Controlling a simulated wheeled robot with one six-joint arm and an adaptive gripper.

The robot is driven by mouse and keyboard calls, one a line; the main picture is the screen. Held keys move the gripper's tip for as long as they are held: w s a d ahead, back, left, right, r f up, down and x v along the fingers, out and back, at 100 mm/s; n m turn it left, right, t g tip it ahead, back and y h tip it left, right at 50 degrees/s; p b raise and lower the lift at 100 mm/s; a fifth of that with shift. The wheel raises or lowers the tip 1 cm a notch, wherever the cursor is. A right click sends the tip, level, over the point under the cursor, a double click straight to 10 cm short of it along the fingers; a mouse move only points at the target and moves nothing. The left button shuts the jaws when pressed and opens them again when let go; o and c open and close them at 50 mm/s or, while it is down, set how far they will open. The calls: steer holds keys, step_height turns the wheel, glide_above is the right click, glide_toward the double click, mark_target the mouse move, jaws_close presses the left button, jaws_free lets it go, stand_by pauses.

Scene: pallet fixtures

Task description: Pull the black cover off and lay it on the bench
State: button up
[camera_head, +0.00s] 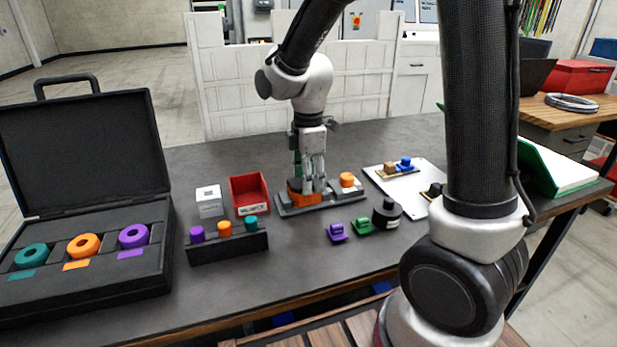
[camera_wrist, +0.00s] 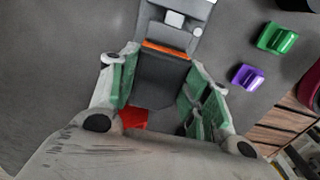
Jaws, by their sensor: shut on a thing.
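My gripper (camera_head: 313,182) points down over the grey fixture (camera_head: 332,201) in the middle of the bench. In the wrist view its green-padded fingers (camera_wrist: 160,92) stand on both sides of the black cover (camera_wrist: 163,78) and grip it. An orange edge (camera_wrist: 166,49) shows along the far end of the cover. In the head view an orange part (camera_head: 299,197) shows at the fingertips, and the fingers hide most of the cover. I cannot tell whether the cover has lifted from the orange part. The dark bench (camera_head: 235,285) lies under it all.
A red bin (camera_head: 249,194) and white box (camera_head: 208,201) stand left of the fixture. A rack (camera_head: 228,246) of coloured pegs, purple (camera_head: 336,232) and green (camera_head: 361,226) pieces and a black cylinder (camera_head: 386,212) stand in front. An open case (camera_head: 82,275) fills the left. Bench is bare at front middle.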

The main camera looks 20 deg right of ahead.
steer(key=c, duration=0.4)
steer(key=shift+r, duration=0.3)
steer(key=shift+r, duration=2.45)
